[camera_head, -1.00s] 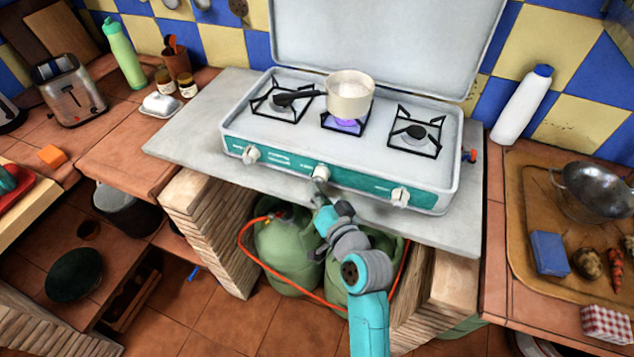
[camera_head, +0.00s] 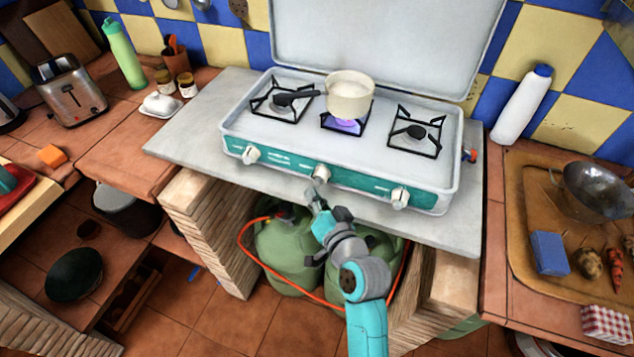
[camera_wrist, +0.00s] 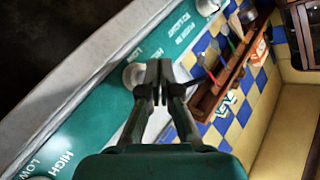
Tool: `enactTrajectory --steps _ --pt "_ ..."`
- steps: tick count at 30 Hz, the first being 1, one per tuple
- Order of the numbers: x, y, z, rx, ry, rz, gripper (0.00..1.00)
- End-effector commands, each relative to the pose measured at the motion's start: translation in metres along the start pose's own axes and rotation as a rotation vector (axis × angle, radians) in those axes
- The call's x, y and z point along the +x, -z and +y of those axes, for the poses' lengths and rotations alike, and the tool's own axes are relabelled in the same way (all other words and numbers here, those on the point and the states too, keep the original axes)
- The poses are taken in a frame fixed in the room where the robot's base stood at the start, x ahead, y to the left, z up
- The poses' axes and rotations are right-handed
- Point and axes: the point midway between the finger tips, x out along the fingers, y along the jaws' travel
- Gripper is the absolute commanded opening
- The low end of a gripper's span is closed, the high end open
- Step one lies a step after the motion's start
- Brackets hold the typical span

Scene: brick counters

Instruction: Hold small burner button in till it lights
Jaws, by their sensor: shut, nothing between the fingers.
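A grey camping stove (camera_head: 240,125) with a green front panel stands on the counter, its lid raised. It has three white knobs: left (camera_head: 251,155), middle (camera_head: 321,173) and right (camera_head: 400,197). A blue-violet flame (camera_head: 345,126) shows under the cream pot (camera_head: 349,96) on the middle burner. No flame shows on the left burner (camera_head: 280,102) or the right burner (camera_head: 415,134). My gripper (camera_head: 312,190) is shut and empty, just in front of and below the middle knob. In the wrist view the fingers (camera_wrist: 158,72) lie beside a white knob (camera_wrist: 132,75) and overlap its edge; contact cannot be told.
Green gas bottles (camera_head: 285,250) with an orange hose (camera_head: 248,250) stand under the counter, between brick supports (camera_head: 205,225). A white bottle (camera_head: 522,105) and a wooden board (camera_head: 525,215) are on the right. A toaster (camera_head: 70,88) is on the left.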

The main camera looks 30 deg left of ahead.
Motion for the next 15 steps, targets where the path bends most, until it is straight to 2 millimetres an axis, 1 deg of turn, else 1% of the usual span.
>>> enactTrajectory --steps 11,15 --pt "-0.0023 -0.0017 -0.0014 -0.001 -0.001 0.0 0.0" --pt "-0.0071 -0.0056 -0.0051 -0.002 0.0 0.0 0.0"
